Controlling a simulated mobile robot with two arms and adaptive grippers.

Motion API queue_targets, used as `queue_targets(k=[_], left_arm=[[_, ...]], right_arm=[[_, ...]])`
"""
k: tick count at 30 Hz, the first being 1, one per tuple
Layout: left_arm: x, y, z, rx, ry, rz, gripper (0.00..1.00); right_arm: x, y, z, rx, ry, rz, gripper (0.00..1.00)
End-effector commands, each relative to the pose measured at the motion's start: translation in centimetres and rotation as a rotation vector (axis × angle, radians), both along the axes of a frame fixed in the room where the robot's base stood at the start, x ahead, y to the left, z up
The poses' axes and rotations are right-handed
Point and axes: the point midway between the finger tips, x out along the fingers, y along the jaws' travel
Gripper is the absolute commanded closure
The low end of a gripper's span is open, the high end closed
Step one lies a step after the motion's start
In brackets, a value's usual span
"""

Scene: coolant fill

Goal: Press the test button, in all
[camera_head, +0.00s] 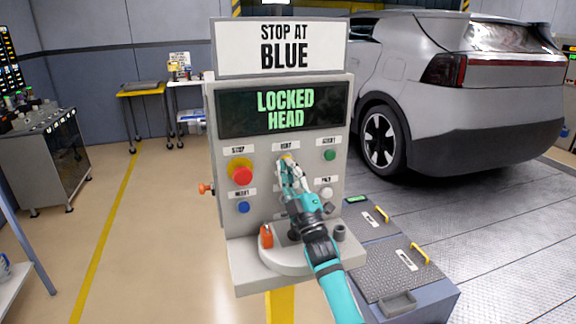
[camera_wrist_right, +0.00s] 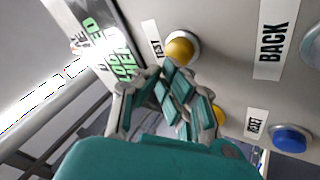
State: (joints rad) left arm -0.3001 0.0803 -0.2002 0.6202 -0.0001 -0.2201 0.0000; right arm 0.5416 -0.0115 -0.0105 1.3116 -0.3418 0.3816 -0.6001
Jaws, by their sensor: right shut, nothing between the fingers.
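The control panel (camera_head: 222,155) stands upright ahead of me. Its amber button (camera_wrist_right: 180,47) sits under a small label, partly covered in the wrist view, that seems to read TEST; in the head view the fingers hide most of it. My right gripper (camera_head: 288,165) is shut and empty, with its fingertips right at the amber button. In the right wrist view the fingertips (camera_wrist_right: 168,72) overlap the button's lower edge; I cannot tell whether they touch it. The screen (camera_head: 284,109) reads LOCKED HEAD in green. My left gripper is out of view.
A red stop button (camera_head: 242,175), blue reset button (camera_head: 243,207), green button (camera_head: 330,155) and white button (camera_head: 326,194) surround the amber one. A sign (camera_head: 281,47) reads STOP AT BLUE. An orange item (camera_head: 266,236) stands on the ledge. A grey car (camera_head: 470,100) is behind right.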

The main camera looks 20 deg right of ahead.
Motion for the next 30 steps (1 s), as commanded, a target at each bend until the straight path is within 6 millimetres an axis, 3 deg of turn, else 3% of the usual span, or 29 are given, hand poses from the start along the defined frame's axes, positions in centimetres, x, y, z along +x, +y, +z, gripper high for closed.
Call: queue_targets(k=[30], left_arm=[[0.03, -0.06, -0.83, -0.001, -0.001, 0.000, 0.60]], right_arm=[[0.81, 0.02, -0.02, 0.000, 0.000, 0.000, 1.00]])
